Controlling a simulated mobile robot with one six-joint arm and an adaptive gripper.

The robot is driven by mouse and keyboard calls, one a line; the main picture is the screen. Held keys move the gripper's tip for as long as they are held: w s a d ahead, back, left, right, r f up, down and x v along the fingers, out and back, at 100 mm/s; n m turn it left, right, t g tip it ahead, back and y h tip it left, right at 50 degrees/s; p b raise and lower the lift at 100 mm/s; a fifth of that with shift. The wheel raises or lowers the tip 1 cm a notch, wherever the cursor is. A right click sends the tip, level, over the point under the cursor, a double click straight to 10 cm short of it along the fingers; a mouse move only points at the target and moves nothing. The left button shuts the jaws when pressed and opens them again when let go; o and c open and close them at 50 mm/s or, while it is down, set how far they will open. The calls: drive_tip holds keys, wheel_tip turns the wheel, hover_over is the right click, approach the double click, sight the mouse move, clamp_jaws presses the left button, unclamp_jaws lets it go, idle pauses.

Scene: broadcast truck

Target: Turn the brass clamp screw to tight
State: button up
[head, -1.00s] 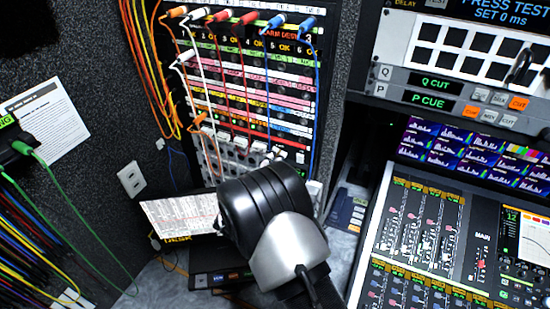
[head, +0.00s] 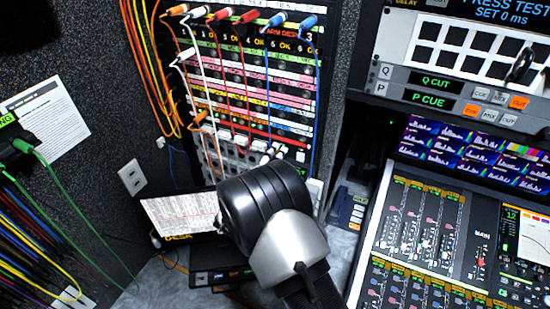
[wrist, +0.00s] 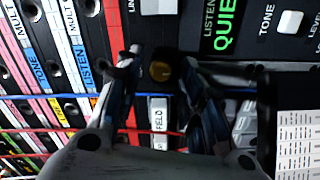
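In the wrist view, a small round brass-coloured screw head (wrist: 160,71) shows on a dark panel, near the middle top. My gripper (wrist: 161,62) reaches toward it, with one finger to its left and one to its right. The fingers stand apart, and a narrow dark gap seems to show on each side of the screw. I cannot see any contact. In the head view, my black and silver wrist hides the fingers and the screw.
A patch panel (head: 250,95) with plugged cables rises behind my wrist. Blue and red cables cross close to the fingers in the wrist view.

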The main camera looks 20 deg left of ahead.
drive_tip(key=shift+s, duration=0.1)
drive_tip(key=s, duration=1.2)
drive_tip(key=shift+a, duration=0.4)
drive_tip(key=shift+w, duration=0.2)
drive_tip(key=w+d+r+m+g+y+b, duration=0.4)
drive_tip(key=w+d+r+b, duration=0.15)
drive_tip(key=w, duration=0.25)
drive_tip(key=s+d+r+m+g+y+b, duration=0.2)
drive_tip(key=s+d+r+g, duration=0.15)
drive_tip(key=d, duration=0.35)
drive_tip(key=s+d+f+m+g+h+b, duration=0.2)
drive_tip(key=s+d+f+m+b, duration=0.1)
drive_tip(key=s+d, duration=0.9)
drive_tip(key=s+d+f+m+g+h+b, duration=0.2)
drive_tip(key=s+d+f+m+g+b, duration=0.1)
drive_tip(key=s+d, duration=1)
drive_tip(key=s+f+m, duration=0.1)
drive_tip(key=s+m, duration=0.1)
drive_tip(key=s, duration=0.2)
drive_tip(key=shift+d+f+g+h, duration=0.15)
drive_tip(key=shift+d+g+h, duration=0.15)
drive_tip(key=shift+g+h, duration=0.1)
